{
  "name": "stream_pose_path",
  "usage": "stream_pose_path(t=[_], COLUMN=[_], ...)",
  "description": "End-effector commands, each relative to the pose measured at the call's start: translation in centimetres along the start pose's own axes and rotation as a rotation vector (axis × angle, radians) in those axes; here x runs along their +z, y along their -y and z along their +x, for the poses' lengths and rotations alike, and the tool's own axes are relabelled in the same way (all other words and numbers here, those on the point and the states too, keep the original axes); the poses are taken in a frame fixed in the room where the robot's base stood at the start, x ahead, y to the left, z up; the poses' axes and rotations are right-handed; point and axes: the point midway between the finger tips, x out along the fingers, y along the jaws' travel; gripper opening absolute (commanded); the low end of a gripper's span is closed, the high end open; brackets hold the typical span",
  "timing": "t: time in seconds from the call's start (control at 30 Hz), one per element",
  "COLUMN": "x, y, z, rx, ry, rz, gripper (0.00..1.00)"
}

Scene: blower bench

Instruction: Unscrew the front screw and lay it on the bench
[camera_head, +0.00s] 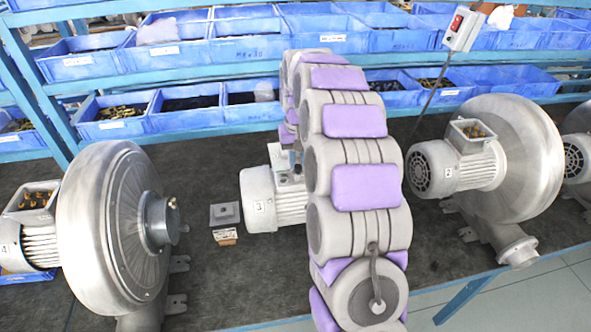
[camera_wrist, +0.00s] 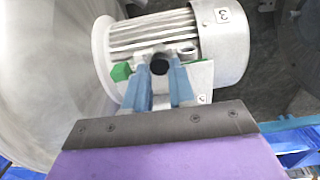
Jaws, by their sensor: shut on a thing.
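The blower motor labelled 3 (camera_head: 258,207) stands on the bench, its right part hidden behind my arm. In the wrist view the same ribbed motor (camera_wrist: 220,45) is close ahead. My gripper (camera_wrist: 161,72) has its two blue fingertips at the motor's open terminal box. A dark round piece (camera_wrist: 160,63), which looks like the front screw's head, sits between the fingertips, and the fingers are shut on it. I cannot tell whether it is still in its thread. Green bits (camera_wrist: 121,71) show beside the fingers. In the head view my arm hides most of the gripper and the screw.
A grey square cover (camera_head: 225,213) with a small box (camera_head: 225,236) lies on the dark bench (camera_head: 213,272). Blower 4 (camera_head: 115,230) stands left, blower 2 (camera_head: 510,150) right. Blue bins (camera_head: 120,128) line the shelf behind.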

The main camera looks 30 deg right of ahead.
Motion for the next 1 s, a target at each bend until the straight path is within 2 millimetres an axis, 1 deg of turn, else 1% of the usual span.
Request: stream_pose_path(t=[0.03, 0.1, 0.13, 0.27, 0.33, 0.7, 1.0], x=[0.0, 0.0, 0.0, 0.0, 0.0, 0.0, -0.1], y=[-0.4, -0.5, -0.6, -0.8, -0.9, -1.3, -1.6], z=[0.0, 0.0, 0.0, 0.0, -0.1, -0.2, -0.2], rx=[0.005, 0.004, 0.004, 0.003, 0.003, -0.001, -0.002], ry=[-0.001, -0.001, -0.001, 0.000, 0.000, 0.002, 0.001], rz=[0.002, 0.002, 0.002, -0.007, -0.049, -0.518, -0.862], gripper=[0.08, 0.01, 0.00, 0.00, 0.00, 0.00, 0.00])
